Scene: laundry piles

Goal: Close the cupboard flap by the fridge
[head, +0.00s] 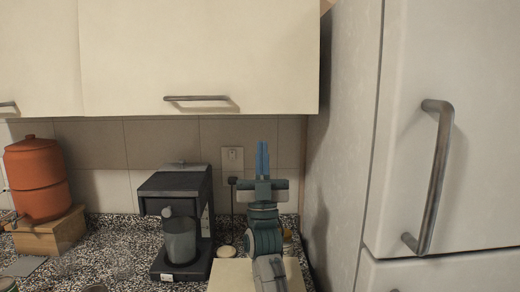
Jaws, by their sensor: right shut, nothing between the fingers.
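The cream cupboard flap (200,55) by the fridge hangs down at the upper middle of the head view, with a grey bar handle (200,98) near its lower edge. It looks about flush with the cupboard front to its left; I cannot tell whether a small gap is left. The white fridge (405,150) stands to its right. My right gripper (262,158) points up below the flap, toward its fridge side, with its blue fingers together and empty. In the picture its tips are below the flap's lower edge, apart from it. My left gripper is not in view.
A black coffee machine (182,220) stands on the speckled counter (115,235), left of my right arm. An orange clay dispenser (37,180) on a wooden stand (50,235) is at far left. The fridge handle (435,175) sticks out. A wall socket (232,158) is behind.

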